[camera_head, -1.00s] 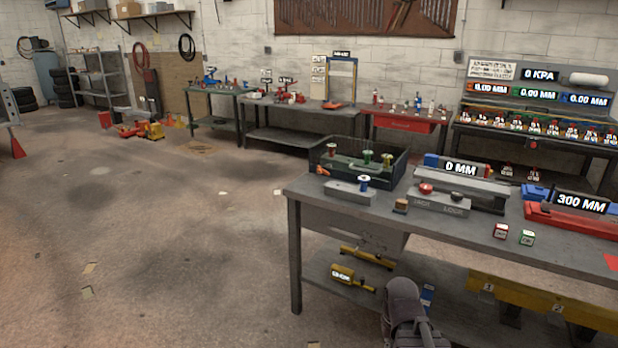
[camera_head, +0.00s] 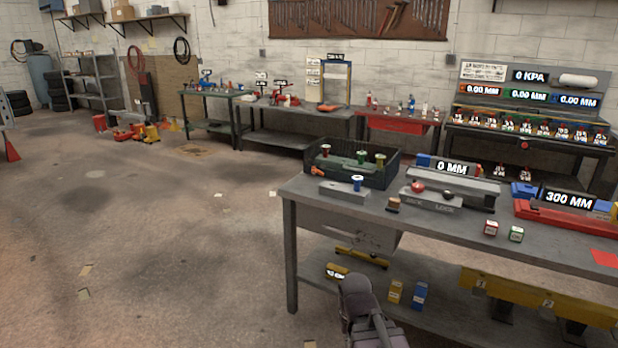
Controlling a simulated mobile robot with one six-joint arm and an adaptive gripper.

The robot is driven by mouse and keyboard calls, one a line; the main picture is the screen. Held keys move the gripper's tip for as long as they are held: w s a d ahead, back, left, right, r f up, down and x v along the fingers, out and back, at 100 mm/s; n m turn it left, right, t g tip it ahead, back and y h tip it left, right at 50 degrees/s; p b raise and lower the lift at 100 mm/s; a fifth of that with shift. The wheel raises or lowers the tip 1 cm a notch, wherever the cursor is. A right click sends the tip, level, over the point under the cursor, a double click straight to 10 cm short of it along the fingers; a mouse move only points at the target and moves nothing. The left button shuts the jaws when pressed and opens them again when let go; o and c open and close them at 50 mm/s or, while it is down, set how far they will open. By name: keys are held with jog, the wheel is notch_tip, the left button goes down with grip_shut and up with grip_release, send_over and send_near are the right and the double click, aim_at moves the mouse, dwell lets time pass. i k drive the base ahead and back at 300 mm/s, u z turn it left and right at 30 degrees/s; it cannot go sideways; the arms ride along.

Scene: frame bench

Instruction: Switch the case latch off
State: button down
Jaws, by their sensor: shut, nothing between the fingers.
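I cannot make out a case latch for certain in this view. A dark open case-like bin (camera_head: 325,174) stands on the near bench's back left, with red and green spool-like pieces in it. Part of my arm rises at the bottom centre, in front of the bench's lower shelf. My gripper's fingers do not show.
The near bench (camera_head: 340,213) fills the right side. Other benches line the back wall. The floor at left (camera_head: 170,250) is mostly clear.

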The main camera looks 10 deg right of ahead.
aim_at(314, 171)
jog(key=z, duration=0.05)
jog(key=i, duration=1)
jog(key=u, duration=0.05)
